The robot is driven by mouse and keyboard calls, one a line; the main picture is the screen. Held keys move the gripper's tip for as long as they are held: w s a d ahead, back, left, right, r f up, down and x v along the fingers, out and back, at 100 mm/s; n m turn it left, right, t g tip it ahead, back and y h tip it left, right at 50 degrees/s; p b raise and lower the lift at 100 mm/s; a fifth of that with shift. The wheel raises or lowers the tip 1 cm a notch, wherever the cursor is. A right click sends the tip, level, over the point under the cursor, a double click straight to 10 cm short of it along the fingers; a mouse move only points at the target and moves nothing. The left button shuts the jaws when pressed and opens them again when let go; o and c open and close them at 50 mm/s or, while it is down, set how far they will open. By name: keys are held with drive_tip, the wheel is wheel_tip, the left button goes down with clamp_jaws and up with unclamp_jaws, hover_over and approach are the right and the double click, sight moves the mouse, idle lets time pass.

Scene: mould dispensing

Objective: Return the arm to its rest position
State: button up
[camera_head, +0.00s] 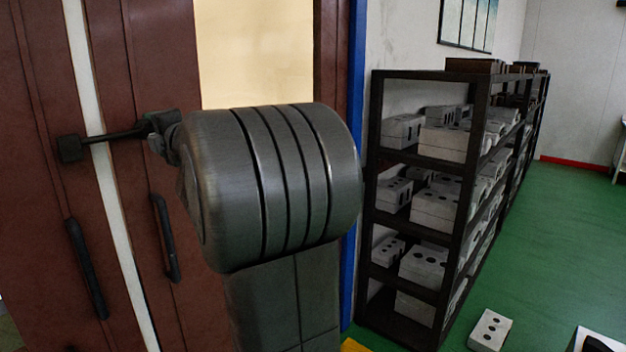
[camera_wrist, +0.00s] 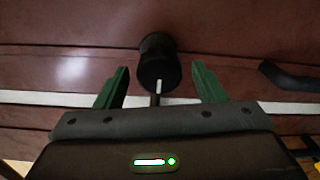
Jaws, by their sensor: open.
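In the wrist view my gripper (camera_wrist: 158,66) has its two green fingers spread apart. A black rounded block on a thin dark rod (camera_wrist: 158,70) stands between the fingers, with a gap on each side. I cannot tell whether it belongs to my gripper. A like dark rod with a black end (camera_head: 70,148) shows in the head view at the left, in front of the doors. My large grey arm part fills the middle of the head view and hides what is behind it. The gripper fingers are not clear there.
Brown doors (camera_head: 170,60) with dark handles (camera_head: 87,268) stand close at the left. A dark shelf rack (camera_head: 480,110) of pale moulds is at the right. A loose mould (camera_head: 489,330) lies on the green floor (camera_head: 570,240), which is mostly open at far right.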

drive_tip(key=x, duration=0.3)
drive_tip(key=shift+a, duration=0.1)
drive_tip(key=shift+w+a+r+m+p, duration=0.15)
drive_tip(key=shift+w+a+m+p, duration=0.15)
drive_tip(key=shift+p, duration=0.15)
drive_tip(key=shift+m+p, duration=0.3)
drive_tip(key=shift+m, duration=0.2)
drive_tip(key=shift+s+d+r+m+p, duration=0.1)
drive_tip(key=shift+m+p, duration=0.2)
drive_tip(key=shift+m, duration=0.3)
drive_tip(key=shift+d+m+p, duration=0.1)
drive_tip(key=shift+m+p, duration=0.2)
drive_tip(key=shift+m, duration=0.3)
drive_tip(key=m+p, duration=0.1)
drive_tip(key=m, duration=0.2)
drive_tip(key=shift+p, duration=0.3)
drive_tip(key=m+p, duration=0.1)
drive_tip(key=m, duration=0.2)
drive_tip(key=shift+a, duration=0.1)
drive_tip(key=shift+m+p, duration=0.8)
drive_tip(key=shift+m, duration=0.9)
